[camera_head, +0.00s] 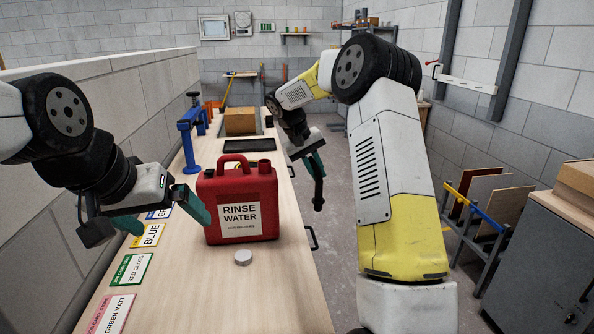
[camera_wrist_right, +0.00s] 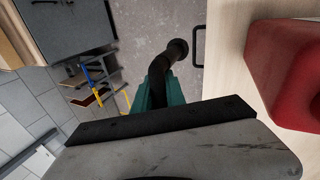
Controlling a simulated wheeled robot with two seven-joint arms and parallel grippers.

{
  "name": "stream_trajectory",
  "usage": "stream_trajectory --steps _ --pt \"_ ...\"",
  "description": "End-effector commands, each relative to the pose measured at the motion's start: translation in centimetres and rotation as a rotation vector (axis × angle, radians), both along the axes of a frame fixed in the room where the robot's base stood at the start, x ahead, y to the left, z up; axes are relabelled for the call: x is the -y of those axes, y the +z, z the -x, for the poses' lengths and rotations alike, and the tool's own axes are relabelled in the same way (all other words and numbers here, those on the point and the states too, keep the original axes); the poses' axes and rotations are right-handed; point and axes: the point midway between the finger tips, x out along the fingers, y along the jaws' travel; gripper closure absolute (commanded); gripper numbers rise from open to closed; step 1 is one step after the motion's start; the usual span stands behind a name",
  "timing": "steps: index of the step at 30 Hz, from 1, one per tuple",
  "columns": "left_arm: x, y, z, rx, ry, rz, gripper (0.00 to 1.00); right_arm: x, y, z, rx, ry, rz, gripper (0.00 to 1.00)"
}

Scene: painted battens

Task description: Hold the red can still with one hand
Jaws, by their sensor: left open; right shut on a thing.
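The red can (camera_head: 240,203), labelled "RINSE WATER", stands upright on the wooden bench, with a handle and a short neck on top. It also shows at the right edge of the right wrist view (camera_wrist_right: 290,75). My left gripper (camera_head: 160,214) is open just left of the can; one teal finger is close to the can's left side, and I cannot tell whether it touches. My right gripper (camera_head: 314,163) is beyond the can and to its right, off the bench edge. It is shut on a black bent spout-like piece (camera_wrist_right: 163,70), which hangs down (camera_head: 318,192).
A small grey cap (camera_head: 243,257) lies on the bench (camera_head: 200,290) in front of the can. Paint label cards (camera_head: 131,269) line the left edge. A blue clamp (camera_head: 188,140), a black tray (camera_head: 249,145) and a cardboard box (camera_head: 240,121) are farther back.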

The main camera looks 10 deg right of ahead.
Motion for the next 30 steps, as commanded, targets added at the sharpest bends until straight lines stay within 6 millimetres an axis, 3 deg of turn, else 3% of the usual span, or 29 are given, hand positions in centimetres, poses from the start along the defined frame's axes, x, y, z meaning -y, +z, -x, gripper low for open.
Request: stream_trajectory --steps 1,6,19,23,30 --pt "0.0 0.0 0.0 0.0 0.0 0.0 0.0 -1.3 0.1 -0.4 0.0 -0.032 -0.002 1.0" --pt "0.0 0.0 0.0 0.0 0.0 0.0 0.0 -3.1 0.5 -0.6 0.001 -0.106 0.0 1.0" --pt "0.0 0.0 0.0 0.0 0.0 0.0 0.0 -3.8 1.4 -0.7 0.003 -0.072 0.0 1.0" --pt "0.0 0.0 0.0 0.0 0.0 0.0 0.0 -5.5 4.3 -1.1 0.008 0.096 -0.001 1.0" --pt "0.0 0.0 0.0 0.0 0.0 0.0 0.0 -10.2 13.0 -1.3 0.013 0.628 0.0 1.0"
